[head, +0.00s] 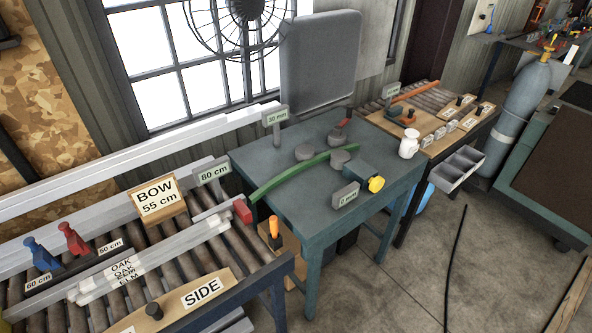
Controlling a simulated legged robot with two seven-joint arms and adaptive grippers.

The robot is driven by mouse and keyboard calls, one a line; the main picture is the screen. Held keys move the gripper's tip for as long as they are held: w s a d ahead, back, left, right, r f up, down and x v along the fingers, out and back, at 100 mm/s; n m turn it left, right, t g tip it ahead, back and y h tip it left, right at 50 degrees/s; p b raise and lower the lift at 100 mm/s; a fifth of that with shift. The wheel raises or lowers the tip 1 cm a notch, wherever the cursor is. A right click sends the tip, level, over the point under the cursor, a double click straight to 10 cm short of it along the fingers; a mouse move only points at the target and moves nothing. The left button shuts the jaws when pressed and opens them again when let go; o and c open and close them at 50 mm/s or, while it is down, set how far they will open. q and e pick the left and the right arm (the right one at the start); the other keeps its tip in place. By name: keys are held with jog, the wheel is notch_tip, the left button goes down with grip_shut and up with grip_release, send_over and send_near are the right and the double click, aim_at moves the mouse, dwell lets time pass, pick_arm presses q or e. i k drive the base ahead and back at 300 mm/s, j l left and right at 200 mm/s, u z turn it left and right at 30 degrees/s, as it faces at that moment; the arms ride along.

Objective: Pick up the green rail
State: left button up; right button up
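The green rail (290,174) is a long, slightly curved strip over the teal table (262,157). Its right end lies by the grey round blocks (340,160) near the table's middle. Its left end reaches the table's left edge, close to a red block (243,211) at the roller bench. I cannot tell whether the rail touches the table top or rests on the blocks. Neither of my grippers shows in the head view.
A "30 mm" sign (277,118) stands behind. The roller bench (190,265) is at left. Floor at right front is mostly clear.

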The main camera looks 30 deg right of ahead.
aim_at(268, 186)
jog(key=l, duration=0.5)
jog(key=i+l, duration=0.15)
jog(key=l, duration=0.3)
jog(key=l+z, duration=0.1)
jog(key=l, duration=0.4)
jog(key=i+l, duration=0.15)
jog(key=l, duration=0.35)
jog(key=i+l+z, duration=0.1)
jog(key=l, duration=0.4)
